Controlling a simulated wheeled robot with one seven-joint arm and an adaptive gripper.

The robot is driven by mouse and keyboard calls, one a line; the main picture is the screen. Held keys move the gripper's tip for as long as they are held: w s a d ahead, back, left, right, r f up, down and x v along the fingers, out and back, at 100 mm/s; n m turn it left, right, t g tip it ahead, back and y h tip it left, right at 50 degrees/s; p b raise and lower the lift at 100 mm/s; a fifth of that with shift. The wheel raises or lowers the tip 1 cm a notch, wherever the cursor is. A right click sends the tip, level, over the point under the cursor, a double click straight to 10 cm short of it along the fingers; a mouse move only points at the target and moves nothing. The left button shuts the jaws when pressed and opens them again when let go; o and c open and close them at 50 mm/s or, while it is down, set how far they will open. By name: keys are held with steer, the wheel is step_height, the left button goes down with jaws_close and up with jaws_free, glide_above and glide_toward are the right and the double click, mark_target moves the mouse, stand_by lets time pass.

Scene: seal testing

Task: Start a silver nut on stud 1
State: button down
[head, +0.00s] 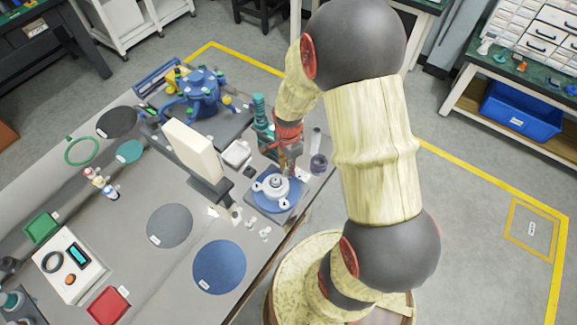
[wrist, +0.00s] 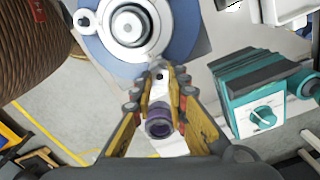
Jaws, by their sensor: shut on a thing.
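My gripper (wrist: 159,78) has its yellow fingers nearly together, shut on a small pale silver piece that looks like a nut (wrist: 157,70) at the fingertips. In the head view my gripper (head: 287,168) is above the back edge of a blue round flange (head: 262,202) with a silver ringed hub (head: 275,187). The flange also shows at the top of the wrist view (wrist: 185,45), just beyond the fingertips. Small pale round parts stand around the hub; I cannot tell which is stud 1. The gap between nut and stud cannot be judged.
A purple-based cylinder (head: 318,165) stands right of the flange and shows between my fingers in the wrist view (wrist: 159,124). A teal device (wrist: 262,112) is close by. A cream upright block (head: 192,150) stands left. Small silver parts (head: 265,233) lie in front.

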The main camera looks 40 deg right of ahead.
steer(key=m, duration=0.3)
steer(key=shift+s+f+p, duration=0.1)
steer(key=shift+s+p, duration=0.1)
steer(key=shift+p, duration=0.1)
steer(key=shift+m, duration=0.3)
steer(key=shift+a+m, duration=0.1)
steer(key=shift+m, duration=0.9)
steer(key=c, duration=1.8)
jaws_free()
steer(key=shift+o, duration=0.6)
step_height(320, 180, up, 9)
steer(key=p, duration=0.7)
steer(key=shift+n, duration=0.3)
